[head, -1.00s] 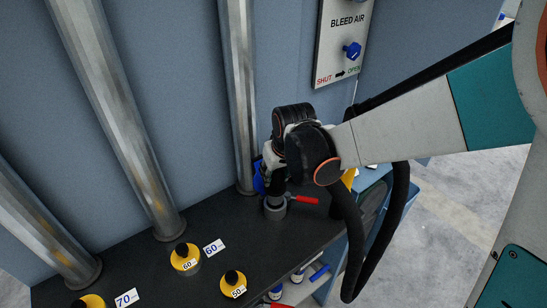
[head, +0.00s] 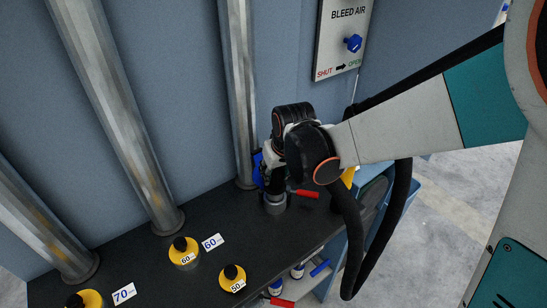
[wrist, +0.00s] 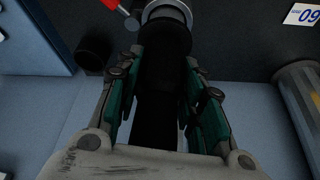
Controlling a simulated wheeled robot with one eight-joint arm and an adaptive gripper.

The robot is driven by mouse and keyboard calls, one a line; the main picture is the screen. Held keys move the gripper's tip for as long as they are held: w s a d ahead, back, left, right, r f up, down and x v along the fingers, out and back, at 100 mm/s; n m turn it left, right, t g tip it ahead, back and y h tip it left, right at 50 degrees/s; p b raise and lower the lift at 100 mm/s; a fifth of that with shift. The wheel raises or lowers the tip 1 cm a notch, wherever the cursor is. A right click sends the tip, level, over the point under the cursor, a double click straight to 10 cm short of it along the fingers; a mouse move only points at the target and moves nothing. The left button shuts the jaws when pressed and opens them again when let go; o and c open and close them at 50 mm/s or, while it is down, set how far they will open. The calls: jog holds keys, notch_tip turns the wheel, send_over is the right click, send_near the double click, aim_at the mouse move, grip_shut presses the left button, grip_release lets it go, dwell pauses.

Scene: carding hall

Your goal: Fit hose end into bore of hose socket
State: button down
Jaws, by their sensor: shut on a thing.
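My gripper (wrist: 155,95) is shut on the black hose (wrist: 160,75), with a teal pad on each side of it. The hose end has a wide black collar (wrist: 166,36) right at the grey ring of the hose socket (wrist: 165,9). In the head view the socket (head: 274,204) stands on the dark bench, with my gripper (head: 273,180) just above it. A red lever (head: 303,193) sticks out to its right. The bore is hidden by the hose end, so I cannot tell whether the end is inside it.
The dark bench (head: 140,262) carries yellow-topped pieces with number cards on the left. Metal pipes (head: 238,90) rise behind them, one close to the socket. A bleed air panel (head: 343,40) hangs on the wall. A black hose loop (head: 405,190) hangs at the right.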

aim_at(276, 188)
jog(key=shift+f+b, duration=1.4)
jog(key=shift+f, duration=0.45)
jog(key=c, duration=1)
grip_release()
